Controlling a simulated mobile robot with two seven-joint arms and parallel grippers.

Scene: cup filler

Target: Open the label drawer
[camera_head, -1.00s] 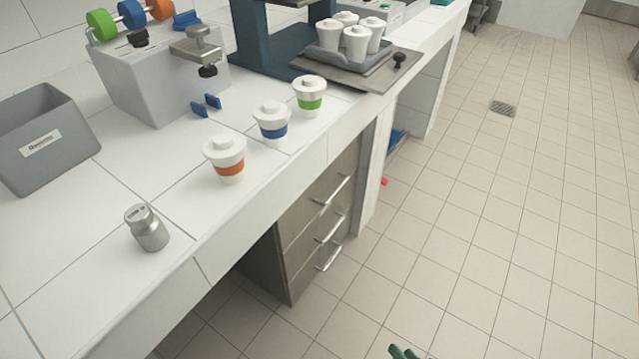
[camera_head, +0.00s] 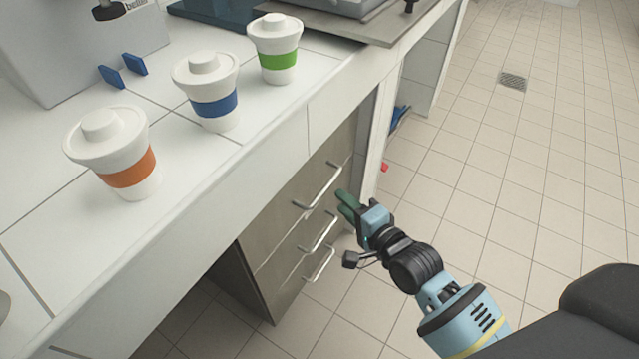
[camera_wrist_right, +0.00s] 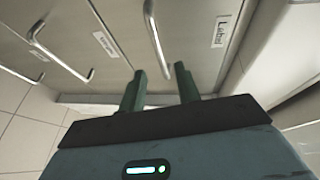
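The grey-brown drawer unit (camera_head: 290,225) under the counter has three stacked drawers, all shut, with metal bar handles. The top drawer's handle (camera_head: 318,188) shows in the head view. In the right wrist view a label that seems to read "Labels" (camera_wrist_right: 221,32) is on the drawer nearest the counter, beside its handle (camera_wrist_right: 154,38). My right gripper (camera_head: 345,203) is just right of the top handle. Its two green fingers (camera_wrist_right: 160,80) are open, with the handle's near end around the gap between the tips; I cannot tell if they touch. My left gripper is not in view.
Cups with orange (camera_head: 128,172), blue (camera_head: 213,103) and green (camera_head: 278,60) bands stand on the white counter (camera_head: 215,165) above the drawers. Lower handles (camera_head: 319,232) sit just below the top one.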

